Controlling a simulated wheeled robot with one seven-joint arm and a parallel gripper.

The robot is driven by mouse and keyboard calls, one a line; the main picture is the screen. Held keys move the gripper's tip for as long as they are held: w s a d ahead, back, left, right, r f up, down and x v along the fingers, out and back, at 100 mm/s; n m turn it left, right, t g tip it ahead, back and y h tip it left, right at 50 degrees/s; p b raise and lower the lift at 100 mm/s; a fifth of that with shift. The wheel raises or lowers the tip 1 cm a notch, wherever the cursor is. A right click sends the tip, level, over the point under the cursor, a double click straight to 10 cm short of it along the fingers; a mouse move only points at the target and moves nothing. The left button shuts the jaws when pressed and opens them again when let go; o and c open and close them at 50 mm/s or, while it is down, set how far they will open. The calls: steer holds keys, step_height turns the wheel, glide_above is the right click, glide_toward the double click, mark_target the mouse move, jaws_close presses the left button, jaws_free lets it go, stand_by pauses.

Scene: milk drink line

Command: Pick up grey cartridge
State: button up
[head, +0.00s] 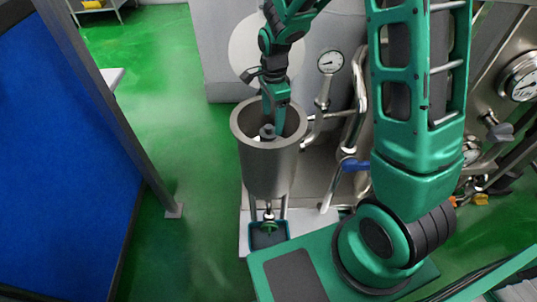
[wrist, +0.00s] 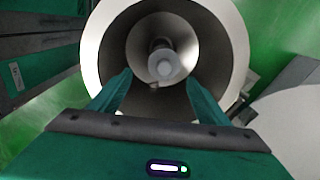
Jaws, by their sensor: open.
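The grey cartridge (head: 267,132) stands inside an open-topped grey metal cylinder (head: 268,178); its round top shows near the middle of the opening. In the wrist view, the cartridge's pale round end (wrist: 165,64) shows deep inside the cylinder (wrist: 240,50), and its lower part is hidden. My gripper (head: 274,122) points down into the cylinder's mouth. In the wrist view its two green fingers (wrist: 159,80) are spread apart, with the cartridge's end beyond and between the tips. Nothing shows gripped; I cannot tell whether a finger touches the cartridge.
The cylinder's rim surrounds my fingers closely. A small dark tray (head: 268,235) sits under the cylinder's outlet. Pipes, a gauge (head: 330,62) and a blue valve handle (head: 355,164) stand to the right. A blue panel (head: 65,150) is at left, with open green floor between.

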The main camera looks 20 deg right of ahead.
mark_target(270, 128)
steer(key=shift+a+f+m, duration=0.2)
steer(key=shift+f+m, duration=0.05)
steer(key=shift+f, duration=0.25)
steer(key=shift+a+f+m, duration=0.15)
steer(key=shift+f+m, duration=0.1)
steer(key=shift+f, duration=0.2)
step_height(270, 128, down, 5)
steer(key=shift+a+f, duration=0.1)
steer(key=f, duration=0.5)
steer(key=shift+w+f, duration=0.1)
steer(key=shift+w, duration=0.25)
steer(key=shift+c, duration=0.7)
steer(key=c, duration=1.3)
steer(key=shift+o, duration=0.2)
